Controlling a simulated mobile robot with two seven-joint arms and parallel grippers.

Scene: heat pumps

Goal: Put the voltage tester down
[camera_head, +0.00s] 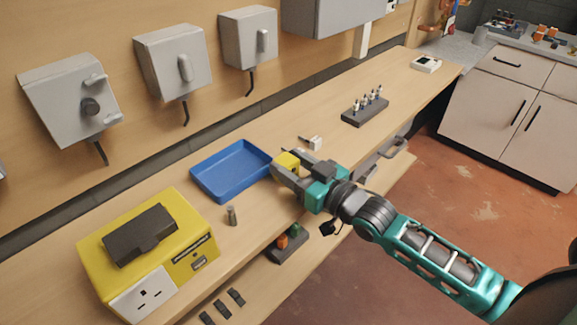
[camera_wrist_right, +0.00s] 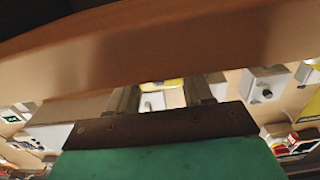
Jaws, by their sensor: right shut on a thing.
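My right gripper (camera_head: 284,170) reaches in from the lower right, over the bench just right of the blue tray. It is shut on a small yellow thing, seemingly the voltage tester (camera_head: 287,160), which shows between the fingers near the tray's right corner. I cannot tell whether the tester touches the bench or the tray. In the right wrist view the two fingers (camera_wrist_right: 163,98) point away, with a bit of yellow (camera_wrist_right: 168,84) beyond them. My left gripper is out of view.
The empty blue tray (camera_head: 232,188) lies on the wooden bench (camera_head: 330,125). A yellow box with a socket (camera_head: 150,255) stands at left. A small dark cylinder (camera_head: 232,215), a small white piece (camera_head: 315,143) and a dark rack (camera_head: 362,112) stand nearby. Grey switch boxes (camera_head: 173,62) hang behind.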

